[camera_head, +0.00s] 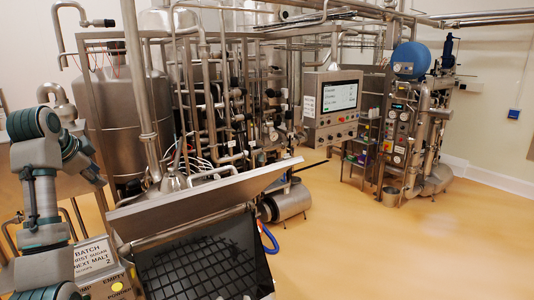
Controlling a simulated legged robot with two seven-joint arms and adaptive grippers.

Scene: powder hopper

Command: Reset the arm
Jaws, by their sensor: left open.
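My left arm rises at the left edge of the head view. Its dark gripper (88,165) hangs at the wrist, left of the hopper and above its level. The gripper is open and I see nothing between its fingers. The powder hopper (205,268) stands at the bottom centre with its steel lid (205,198) raised and a dark grid showing inside. My right gripper is out of view.
A batch sign (93,256) and a box with a yellow button (117,286) stand left of the hopper. Tanks (125,110) and pipework fill the back. A control panel (332,108) stands beyond. The floor (400,250) at right is clear.

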